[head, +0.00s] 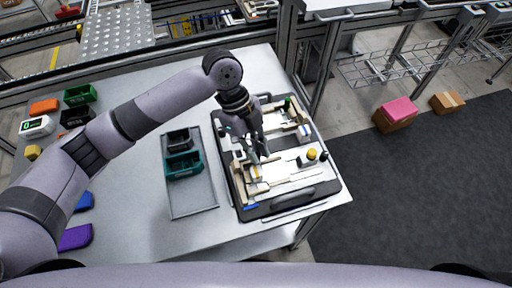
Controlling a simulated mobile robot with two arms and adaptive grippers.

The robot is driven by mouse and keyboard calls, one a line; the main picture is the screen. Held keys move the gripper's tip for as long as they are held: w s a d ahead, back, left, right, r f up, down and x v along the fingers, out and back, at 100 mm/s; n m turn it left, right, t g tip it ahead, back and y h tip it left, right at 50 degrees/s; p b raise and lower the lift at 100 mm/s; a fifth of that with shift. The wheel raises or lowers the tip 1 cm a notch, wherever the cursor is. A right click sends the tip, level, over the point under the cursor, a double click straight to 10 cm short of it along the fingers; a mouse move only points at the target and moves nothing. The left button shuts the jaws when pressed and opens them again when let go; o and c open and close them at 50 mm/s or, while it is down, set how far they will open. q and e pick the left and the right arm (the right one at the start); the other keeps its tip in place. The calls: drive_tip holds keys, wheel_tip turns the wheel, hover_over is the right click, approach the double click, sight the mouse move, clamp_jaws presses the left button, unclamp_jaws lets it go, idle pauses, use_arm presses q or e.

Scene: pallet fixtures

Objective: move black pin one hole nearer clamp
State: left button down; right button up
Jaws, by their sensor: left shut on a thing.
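The fixture pallet (306,191) is a dark-edged plate on the table, carrying several cream blocks and rails. My left gripper (259,154) reaches down over its middle, among the blocks. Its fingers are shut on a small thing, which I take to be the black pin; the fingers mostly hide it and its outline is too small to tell. I cannot make out the holes, or whether the pin is in one. A yellow knob (312,154) and a small black knob (323,156) stand at the pallet's right. I cannot tell which part is the clamp. My right gripper is not in view.
A grey tray (193,203) with a black bin (179,140) and a teal bin (184,165) lies left of the pallet. Green and black bins and small coloured things lie at the table's left. The table (150,238) is clear in front of the tray.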

use_arm(q)
drive_tip(key=shift+f, duration=0.7)
drive_tip(key=shift+f+b, duration=0.1)
drive_tip(key=shift+b, duration=0.2)
drive_tip(key=c, duration=1.5)
unclamp_jaws()
drive_tip(key=v, duration=1.2)
